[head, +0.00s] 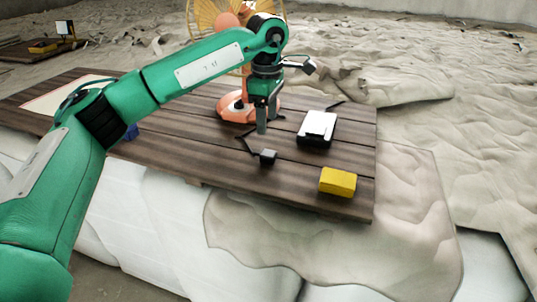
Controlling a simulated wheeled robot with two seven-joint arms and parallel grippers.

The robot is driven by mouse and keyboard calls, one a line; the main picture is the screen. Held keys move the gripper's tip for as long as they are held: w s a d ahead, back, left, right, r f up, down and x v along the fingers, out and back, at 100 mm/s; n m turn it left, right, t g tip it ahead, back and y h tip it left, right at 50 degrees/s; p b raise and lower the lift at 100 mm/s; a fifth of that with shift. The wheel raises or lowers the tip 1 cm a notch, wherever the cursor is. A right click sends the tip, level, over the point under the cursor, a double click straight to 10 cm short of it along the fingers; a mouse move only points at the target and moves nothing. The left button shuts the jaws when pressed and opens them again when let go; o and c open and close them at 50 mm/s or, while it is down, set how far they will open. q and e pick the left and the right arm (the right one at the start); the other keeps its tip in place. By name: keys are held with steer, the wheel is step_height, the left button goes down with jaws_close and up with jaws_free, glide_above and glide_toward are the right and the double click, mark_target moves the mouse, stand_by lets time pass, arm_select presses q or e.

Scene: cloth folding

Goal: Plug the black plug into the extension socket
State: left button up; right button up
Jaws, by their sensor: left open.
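A small black plug (268,157) lies on the dark wooden table, near its front edge, with a dark cord (245,139) beside it. A white-topped black block (317,127) lies to its right and looks like the extension socket; its openings are too small to make out. My left gripper (268,119) points down above the table, a little behind the plug and left of the white-topped block. Its fingers are open, and I see nothing between them. My right gripper is not in view.
A yellow block (338,181) sits at the table's front right corner. An orange fan (235,107) stands behind my left gripper. A blue object (131,132) is partly hidden behind my left arm. The wooden table (205,160) is bare left of the plug.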

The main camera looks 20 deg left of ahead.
arm_select(q)
steer(key=p, duration=0.1)
glide_above(266, 152)
step_height(266, 152, down, 4)
steer(key=shift+s+d+f, duration=0.1)
steer(key=shift+f, duration=0.35)
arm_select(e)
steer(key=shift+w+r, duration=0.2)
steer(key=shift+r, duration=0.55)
arm_select(q)
steer(key=shift+f+p, duration=0.25)
steer(key=shift+p, duration=0.05)
step_height(266, 152, down, 4)
steer(key=shift+f+p, duration=0.1)
steer(key=shift+p, duration=1.05)
steer(key=shift+f, duration=0.3)
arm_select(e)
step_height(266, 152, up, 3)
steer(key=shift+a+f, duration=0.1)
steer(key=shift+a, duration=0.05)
arm_select(q)
steer(key=c, duration=1)
